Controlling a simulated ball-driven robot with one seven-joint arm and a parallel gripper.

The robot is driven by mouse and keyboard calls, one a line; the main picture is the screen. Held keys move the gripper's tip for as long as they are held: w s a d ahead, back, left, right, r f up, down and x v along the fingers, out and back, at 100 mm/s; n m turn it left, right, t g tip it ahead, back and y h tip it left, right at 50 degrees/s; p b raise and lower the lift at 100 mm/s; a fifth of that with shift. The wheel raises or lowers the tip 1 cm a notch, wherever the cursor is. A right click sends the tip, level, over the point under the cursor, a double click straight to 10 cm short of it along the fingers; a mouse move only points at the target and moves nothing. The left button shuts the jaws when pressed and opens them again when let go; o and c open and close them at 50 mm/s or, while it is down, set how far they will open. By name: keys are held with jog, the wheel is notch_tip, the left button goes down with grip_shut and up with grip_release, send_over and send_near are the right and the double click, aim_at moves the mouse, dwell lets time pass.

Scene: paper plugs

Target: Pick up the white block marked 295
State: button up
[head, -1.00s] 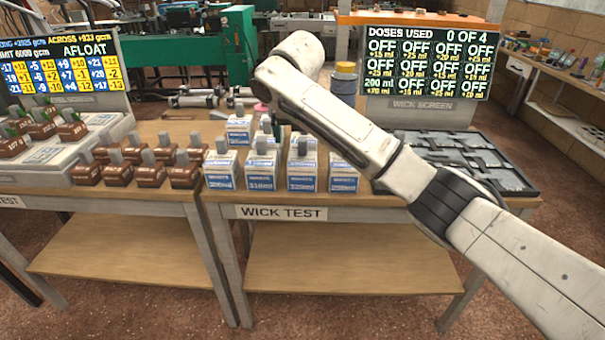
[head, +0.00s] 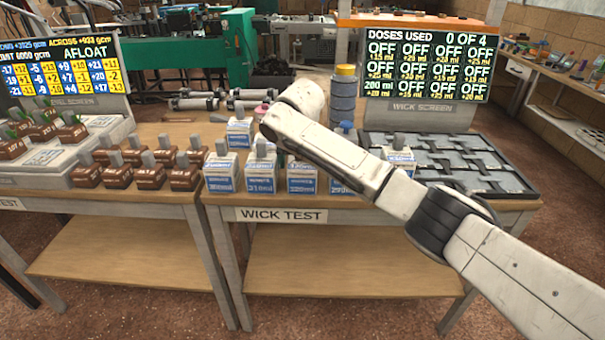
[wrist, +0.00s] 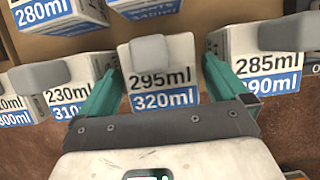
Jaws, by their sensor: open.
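The white block marked 295ml over a blue 320ml band (wrist: 163,98) is in the middle of the wrist view, with a grey knob (wrist: 150,52) on top. My gripper (wrist: 161,65) is open, its two green fingers on either side of this block; I cannot tell whether they touch it. In the head view it is probably the third block of the front row (head: 301,182), its small print hard to read. My forearm (head: 330,150) covers part of that area and mostly hides the gripper there.
Close beside it stand a 230ml block (wrist: 62,92) on the left and a 285ml block (wrist: 265,68) on the right. Another block (wrist: 45,14) is behind. A black tray (head: 520,185) lies right, brown blocks (head: 185,178) left, a stacked blue-grey cylinder (head: 343,100) behind.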

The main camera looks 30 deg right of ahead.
jog(key=shift+c, duration=0.4)
jog(key=c, duration=1)
jog(key=shift+c, duration=0.6)
jog(key=shift+r, duration=0.1)
